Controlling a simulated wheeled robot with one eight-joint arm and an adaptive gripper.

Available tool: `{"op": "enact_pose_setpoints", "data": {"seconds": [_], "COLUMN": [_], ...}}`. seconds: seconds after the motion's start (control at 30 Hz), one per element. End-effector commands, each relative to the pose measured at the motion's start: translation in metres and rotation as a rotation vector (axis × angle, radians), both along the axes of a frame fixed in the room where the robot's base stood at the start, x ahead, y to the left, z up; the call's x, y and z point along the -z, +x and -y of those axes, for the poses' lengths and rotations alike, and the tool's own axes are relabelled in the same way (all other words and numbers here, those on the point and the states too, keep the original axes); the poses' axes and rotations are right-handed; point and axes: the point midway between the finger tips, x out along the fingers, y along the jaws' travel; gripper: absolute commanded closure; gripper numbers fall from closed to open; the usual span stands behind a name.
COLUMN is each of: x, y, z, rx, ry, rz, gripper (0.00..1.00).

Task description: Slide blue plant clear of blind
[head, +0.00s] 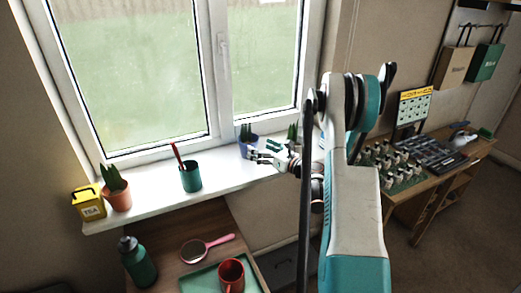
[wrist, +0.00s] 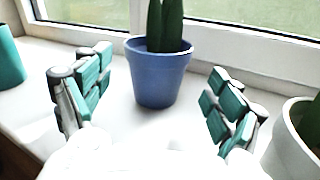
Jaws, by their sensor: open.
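The blue plant pot (wrist: 158,75), with upright green leaves (wrist: 165,22), stands on the white windowsill close to the window frame. In the head view the blue pot (head: 247,151) is partly hidden behind my gripper (head: 268,155). In the wrist view my gripper (wrist: 150,105) is open, one finger on each side of the pot and nearer the camera, with gaps between both fingers and the pot. I see no blind in either view.
A white pot (wrist: 295,140) stands close to the right finger. A teal cup (head: 190,177) with a red item, an orange potted plant (head: 117,198) and a yellow tea tin (head: 89,203) stand along the sill (head: 150,197) to the left. The sill between cup and blue pot is clear.

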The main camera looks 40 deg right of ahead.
Motion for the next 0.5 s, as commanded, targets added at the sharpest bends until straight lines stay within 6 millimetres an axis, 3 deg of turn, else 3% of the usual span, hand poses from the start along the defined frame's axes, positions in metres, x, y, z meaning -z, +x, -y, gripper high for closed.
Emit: {"op": "enact_pose_setpoints", "data": {"seconds": [0.23, 0.5], "x": [0.000, 0.001], "y": [0.008, 0.045], "z": [-0.002, -0.008], "rx": [-0.001, -0.002], "ry": [0.002, 0.002], "rz": [0.001, 0.001], "gripper": [0.15, 0.15]}}
